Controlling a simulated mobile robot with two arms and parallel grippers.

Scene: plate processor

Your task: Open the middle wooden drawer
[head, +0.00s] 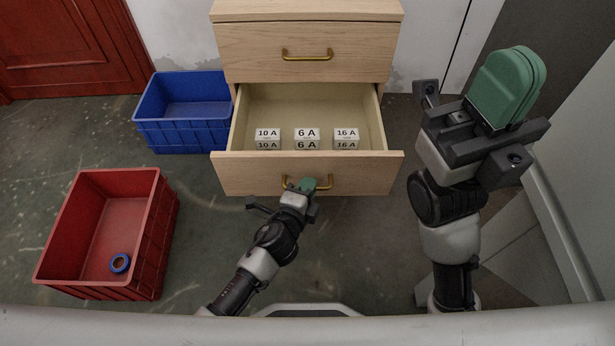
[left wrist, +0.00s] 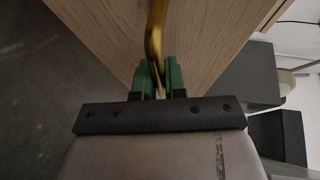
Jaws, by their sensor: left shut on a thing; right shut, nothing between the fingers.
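The wooden cabinet (head: 304,12) has a drawer pulled out far enough to show its inside. This open drawer (head: 240,175) sits below a closed drawer (head: 245,52) that has its own brass handle (head: 307,55). My left gripper (head: 308,185) is shut on the open drawer's brass handle (head: 325,182). In the left wrist view the green fingers close around the handle (left wrist: 155,40) against the wooden front (left wrist: 215,35). My right gripper (head: 508,85) is shut and empty, raised to the right of the cabinet.
Several white boxes labelled 10 A, 6 A and 16 A (head: 307,138) lie in the open drawer. A blue crate (head: 185,135) stands left of the cabinet. A red crate (head: 150,240) at front left holds a blue ring-shaped object (head: 120,263). A red door (head: 70,45) is at back left.

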